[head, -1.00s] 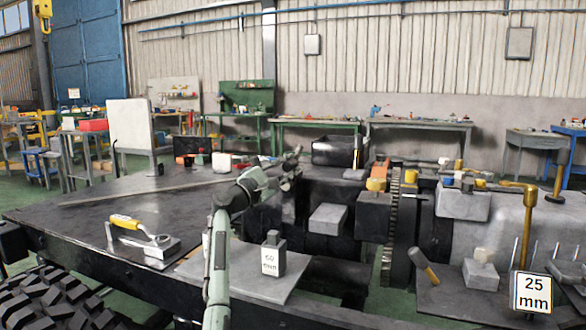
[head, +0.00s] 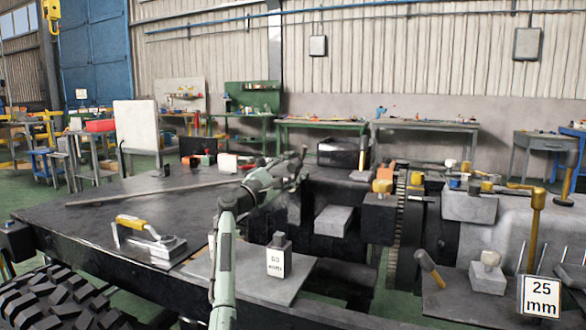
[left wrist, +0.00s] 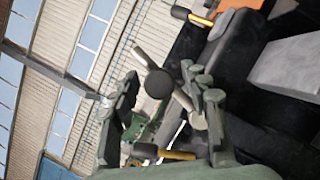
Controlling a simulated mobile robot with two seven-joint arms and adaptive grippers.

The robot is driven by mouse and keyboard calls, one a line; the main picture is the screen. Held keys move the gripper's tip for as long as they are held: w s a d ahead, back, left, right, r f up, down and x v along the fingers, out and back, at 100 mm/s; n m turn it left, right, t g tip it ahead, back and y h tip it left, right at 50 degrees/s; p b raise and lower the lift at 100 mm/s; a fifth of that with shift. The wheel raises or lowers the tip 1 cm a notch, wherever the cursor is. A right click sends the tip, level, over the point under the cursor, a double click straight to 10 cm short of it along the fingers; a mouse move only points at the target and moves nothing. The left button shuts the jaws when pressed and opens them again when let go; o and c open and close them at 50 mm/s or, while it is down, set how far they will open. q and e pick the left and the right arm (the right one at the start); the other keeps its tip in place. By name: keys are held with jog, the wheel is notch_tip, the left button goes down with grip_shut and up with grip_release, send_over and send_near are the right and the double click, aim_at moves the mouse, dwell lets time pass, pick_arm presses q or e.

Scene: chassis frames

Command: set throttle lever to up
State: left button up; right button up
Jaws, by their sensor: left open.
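My left gripper (head: 294,167) is over the middle of the dark chassis, at the end of my pale green arm. In the left wrist view its open fingers (left wrist: 165,100) stand apart. A pale rod with a dark round knob (left wrist: 157,83) shows between them and seems to be the throttle lever. It runs slantwise from upper left to lower right, its pale lower end (left wrist: 197,120) close to the right finger. I cannot tell whether they touch. In the head view the lever cannot be told apart from the gripper. My right gripper is out of view.
A dark box (head: 338,152) stands behind the gripper. Mallets (head: 430,269) and a 25 mm sign (head: 540,297) are at the right. A tyre (head: 60,300) is front left.

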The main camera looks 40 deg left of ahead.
pick_arm(q)
jog(key=v, duration=1.2)
jog(key=shift+s, duration=0.1)
